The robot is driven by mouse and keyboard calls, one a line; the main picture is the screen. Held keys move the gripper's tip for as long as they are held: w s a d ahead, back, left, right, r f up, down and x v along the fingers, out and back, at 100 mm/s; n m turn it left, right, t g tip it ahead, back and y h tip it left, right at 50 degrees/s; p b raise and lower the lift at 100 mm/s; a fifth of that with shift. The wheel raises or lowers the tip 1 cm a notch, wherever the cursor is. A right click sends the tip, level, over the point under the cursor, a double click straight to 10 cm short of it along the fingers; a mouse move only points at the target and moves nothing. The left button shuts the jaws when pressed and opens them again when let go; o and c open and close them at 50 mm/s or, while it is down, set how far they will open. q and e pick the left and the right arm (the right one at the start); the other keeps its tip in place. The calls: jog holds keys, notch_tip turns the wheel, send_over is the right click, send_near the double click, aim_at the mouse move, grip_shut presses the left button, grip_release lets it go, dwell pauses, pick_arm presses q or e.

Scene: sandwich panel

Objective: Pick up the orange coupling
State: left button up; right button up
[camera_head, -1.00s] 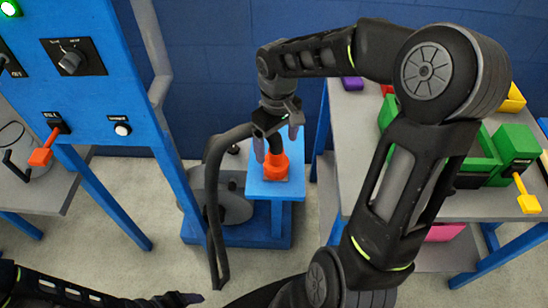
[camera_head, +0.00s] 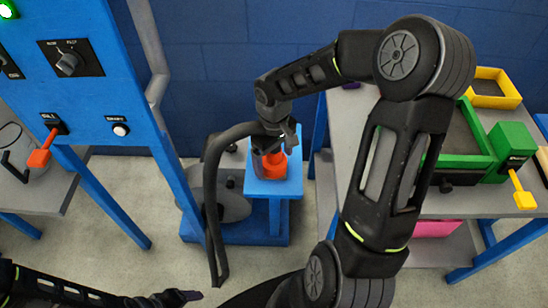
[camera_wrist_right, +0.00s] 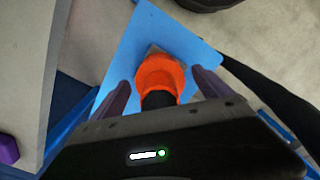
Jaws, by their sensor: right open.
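The orange coupling (camera_head: 272,168) stands on a small blue stand (camera_head: 288,186), with a black hose joined to it. My right gripper (camera_head: 272,150) is open just above and around it, partly hiding it in the head view. In the right wrist view the coupling (camera_wrist_right: 160,74) lies between and slightly beyond the two purple fingers of my right gripper (camera_wrist_right: 160,90). I cannot tell whether either finger touches it. My left gripper (camera_head: 182,297) is low at the bottom left of the head view, away from the coupling, and I cannot tell its opening.
A black curved hose (camera_head: 214,180) rises just left of the stand. A blue panel (camera_head: 95,90) with switches and an orange lever (camera_head: 40,157) is at left. At right, a grey table (camera_head: 350,135) holds a green tray (camera_head: 475,162) and a yellow tray (camera_head: 495,88).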

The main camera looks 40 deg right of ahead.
jog(key=shift+f, duration=0.55)
jog(key=shift+c, duration=0.4)
jog(key=c, duration=1.5)
